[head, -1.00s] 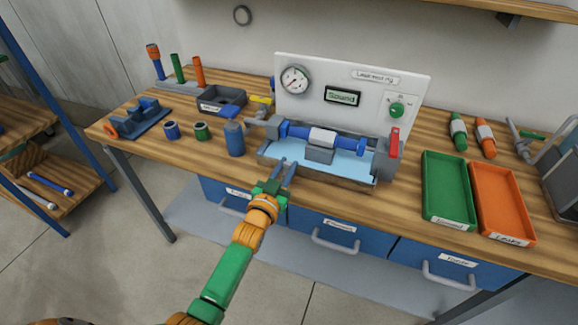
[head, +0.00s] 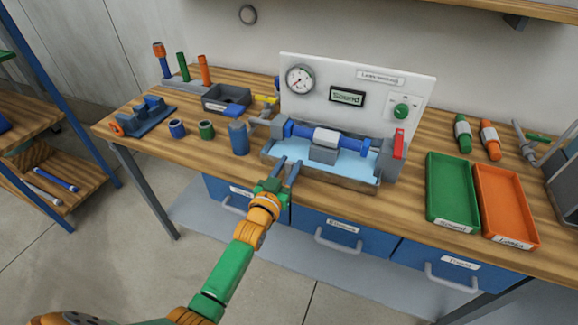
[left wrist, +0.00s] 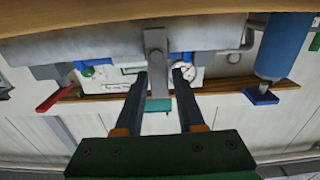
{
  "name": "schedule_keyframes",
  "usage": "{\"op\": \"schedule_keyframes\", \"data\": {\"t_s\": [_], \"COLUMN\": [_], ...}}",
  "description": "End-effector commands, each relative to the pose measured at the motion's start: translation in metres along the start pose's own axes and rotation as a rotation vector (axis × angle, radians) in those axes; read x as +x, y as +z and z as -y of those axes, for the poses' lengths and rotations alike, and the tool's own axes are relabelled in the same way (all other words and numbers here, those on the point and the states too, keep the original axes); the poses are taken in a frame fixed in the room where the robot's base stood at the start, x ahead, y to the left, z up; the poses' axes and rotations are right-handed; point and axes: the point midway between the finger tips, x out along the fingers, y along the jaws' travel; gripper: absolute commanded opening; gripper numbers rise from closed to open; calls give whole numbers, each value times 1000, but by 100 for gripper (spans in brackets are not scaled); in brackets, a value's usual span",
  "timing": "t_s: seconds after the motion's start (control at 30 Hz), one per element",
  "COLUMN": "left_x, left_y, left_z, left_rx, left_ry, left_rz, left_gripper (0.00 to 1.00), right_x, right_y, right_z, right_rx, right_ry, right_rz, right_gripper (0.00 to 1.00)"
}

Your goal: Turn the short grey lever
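A short grey lever (left wrist: 156,62) shows in the left wrist view, in front of the grey tray of the test rig. My left gripper (left wrist: 160,75) is open, with a finger on each side of the lever; I cannot tell whether either touches it. In the head view my left gripper (head: 287,166) is at the tray's front edge, left of its middle, and hides the lever there. The rig's white panel (head: 357,75) carries a gauge, a display and a green knob. My right gripper is not in view.
A red lever (head: 399,144) stands at the rig's right end. A blue cylinder (head: 239,139) stands close to its left. A green tray (head: 452,190) and an orange tray (head: 505,205) lie to the right. Blue drawers (head: 345,235) with handles hang below the bench edge.

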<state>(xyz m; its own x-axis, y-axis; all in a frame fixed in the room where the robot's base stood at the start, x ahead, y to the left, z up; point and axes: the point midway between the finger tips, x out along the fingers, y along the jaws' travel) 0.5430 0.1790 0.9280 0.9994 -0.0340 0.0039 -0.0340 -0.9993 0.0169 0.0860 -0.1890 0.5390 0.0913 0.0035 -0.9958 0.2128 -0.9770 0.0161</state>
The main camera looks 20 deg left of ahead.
Motion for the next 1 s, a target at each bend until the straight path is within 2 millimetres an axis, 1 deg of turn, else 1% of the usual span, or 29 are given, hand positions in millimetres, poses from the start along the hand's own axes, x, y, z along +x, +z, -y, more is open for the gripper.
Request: {"op": "schedule_keyframes", "data": {"t_s": [0.17, 0.27, 0.37, 0.6, 0.7, 0.8, 1.0], "left_x": [0, -4, -18, -57, -68, -71, -71], "left_y": [1, 1, 2, 2, 1, 1, 0], "left_z": [0, 0, 0, 0, 0, 0, 0], "left_rx": [1, 1, 1, 1, 1, 1, 1], "left_ry": [0, 0, 0, 0, 0, 0, 0], "left_rz": [2, 4, 5, 3, 2, 2, 1], "left_gripper": [38, 38, 38, 38, 38, 38, 38], "right_x": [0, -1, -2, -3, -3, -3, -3], "right_y": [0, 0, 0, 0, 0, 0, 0], "right_z": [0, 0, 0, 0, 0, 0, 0], "right_rx": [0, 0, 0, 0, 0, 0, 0], "right_ry": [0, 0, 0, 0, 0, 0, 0], "right_rz": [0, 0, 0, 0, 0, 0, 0], "right_gripper": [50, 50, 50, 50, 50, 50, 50]}}
